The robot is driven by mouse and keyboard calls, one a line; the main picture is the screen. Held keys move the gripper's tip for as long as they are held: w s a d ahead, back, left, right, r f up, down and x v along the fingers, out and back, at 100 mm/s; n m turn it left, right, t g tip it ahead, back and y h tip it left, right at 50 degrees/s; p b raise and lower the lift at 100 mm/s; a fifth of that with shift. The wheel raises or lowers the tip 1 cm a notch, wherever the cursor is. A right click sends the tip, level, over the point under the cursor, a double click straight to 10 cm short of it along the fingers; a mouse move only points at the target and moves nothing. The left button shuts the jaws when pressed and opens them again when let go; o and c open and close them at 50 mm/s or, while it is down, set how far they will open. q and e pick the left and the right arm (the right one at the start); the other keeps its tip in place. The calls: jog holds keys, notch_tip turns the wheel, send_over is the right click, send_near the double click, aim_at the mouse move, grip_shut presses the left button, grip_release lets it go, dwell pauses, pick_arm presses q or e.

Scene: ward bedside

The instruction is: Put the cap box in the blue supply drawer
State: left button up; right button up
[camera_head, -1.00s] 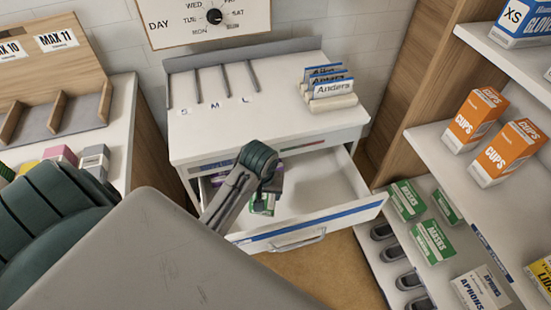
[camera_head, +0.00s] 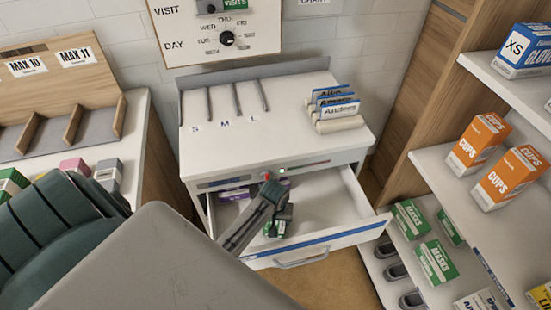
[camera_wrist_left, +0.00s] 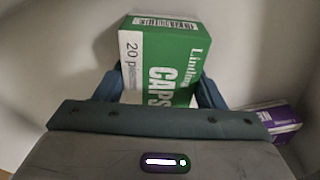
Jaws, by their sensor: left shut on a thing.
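The cap box, green and white with "CAPS" on it, shows large between my left fingers in the left wrist view (camera_wrist_left: 172,65). In the head view only a small green part of it (camera_head: 275,229) shows below the gripper. My left gripper (camera_head: 279,217) is shut on the cap box, inside the open supply drawer. The drawer (camera_head: 335,237) is white with a blue stripe along its front. I cannot tell whether the box touches the drawer floor. My right gripper is not in view.
A purple box (camera_head: 234,195) lies in the drawer's left rear part and also shows in the left wrist view (camera_wrist_left: 280,119). The drawer's right side is bare. The cart top (camera_head: 270,125) is above. A shelf with orange cups boxes (camera_head: 478,142) stands at right.

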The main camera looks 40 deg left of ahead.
pick_arm(q)
jog(key=shift+s, duration=0.1)
jog(key=shift+f, duration=0.1)
jog(key=o, duration=1.1)
jog(key=r, duration=0.4)
jog(key=s+r, duration=0.1)
jog(key=r, duration=0.3)
jog(key=r+b, duration=0.1)
jog(key=r, duration=0.3)
jog(key=shift+s+d+r, duration=0.15)
jog(key=shift+d, duration=0.2)
